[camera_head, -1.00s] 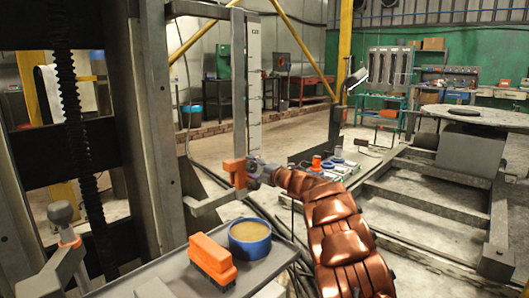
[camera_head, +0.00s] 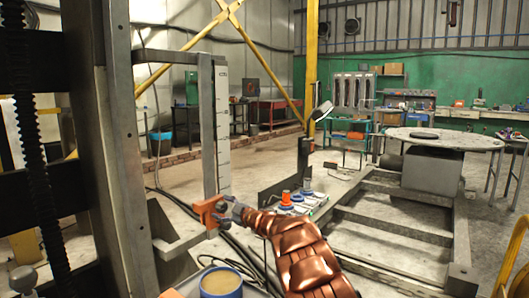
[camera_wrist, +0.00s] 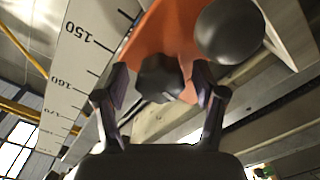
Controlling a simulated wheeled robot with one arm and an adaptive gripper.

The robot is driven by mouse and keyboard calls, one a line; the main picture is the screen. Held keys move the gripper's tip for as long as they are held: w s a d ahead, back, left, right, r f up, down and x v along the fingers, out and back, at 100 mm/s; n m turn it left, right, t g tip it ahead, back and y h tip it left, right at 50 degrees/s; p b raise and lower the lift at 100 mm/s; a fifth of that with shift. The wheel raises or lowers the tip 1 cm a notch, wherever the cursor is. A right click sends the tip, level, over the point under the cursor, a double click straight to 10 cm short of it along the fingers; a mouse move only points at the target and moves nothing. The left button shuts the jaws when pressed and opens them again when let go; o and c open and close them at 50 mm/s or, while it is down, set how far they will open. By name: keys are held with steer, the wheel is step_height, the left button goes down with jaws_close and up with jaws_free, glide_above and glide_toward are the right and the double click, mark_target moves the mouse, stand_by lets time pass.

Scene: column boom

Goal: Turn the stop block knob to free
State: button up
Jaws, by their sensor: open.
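The orange stop block (camera_head: 207,212) sits on the grey upright beside the measuring scale (camera_head: 223,135). In the wrist view the orange block (camera_wrist: 165,35) carries a dark faceted knob (camera_wrist: 160,78) and a larger round dark ball (camera_wrist: 230,30). My gripper (camera_wrist: 160,98) is open, with one finger to each side of the faceted knob and gaps showing between them. In the head view my gripper (camera_head: 231,209) is right at the block's right side, and the knob is hidden there. I cannot read the knob's setting.
The scale (camera_wrist: 80,60) runs close by on the left in the wrist view. A blue tub (camera_head: 222,284) stands below at the front. A round table (camera_head: 440,138) and a steel floor frame lie to the right. Cables run along the floor.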

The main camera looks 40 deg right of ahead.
steer(key=m+b, duration=0.2)
steer(key=shift+f+m, duration=0.2)
steer(key=shift+m, duration=0.2)
steer(key=shift+f+m+b, duration=0.1)
steer(key=shift+m+b, duration=0.5)
steer(key=shift+b, duration=0.6)
steer(key=shift+m+b, duration=0.5)
steer(key=shift+b, duration=0.5)
steer(key=shift+b, duration=0.45)
